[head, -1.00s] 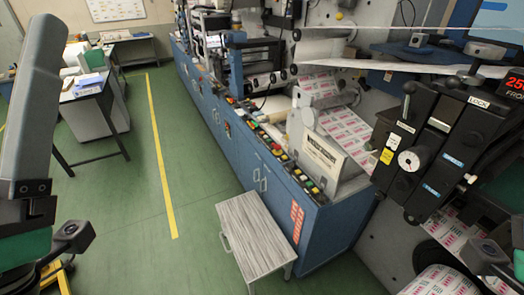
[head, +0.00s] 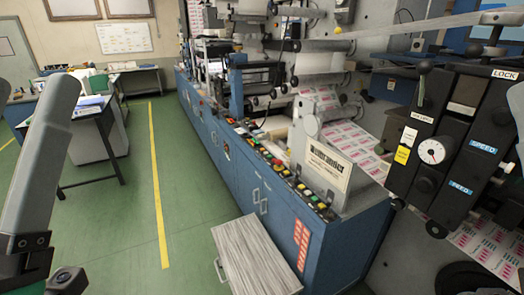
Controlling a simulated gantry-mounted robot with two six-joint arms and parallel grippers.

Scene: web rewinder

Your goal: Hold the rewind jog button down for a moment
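A row of small coloured push buttons (head: 284,172) runs along the top edge of the blue machine cabinet (head: 262,215), with red, yellow, green and black caps. A black control unit (head: 450,140) at the right has a white dial (head: 431,151) and labels reading LOCK, SPEED and FEED. I cannot read a label that marks the rewind jog button. My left arm comes in at the left edge, apart from the machine. My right arm shows only as a grey piece at the right edge. Neither gripper's fingers show.
A grey wood-topped step (head: 255,255) stands on the floor against the cabinet. A white sign plate (head: 328,167) stands behind the buttons. Printed web (head: 340,130) runs through the rollers. The green floor by the yellow line (head: 157,190) is clear.

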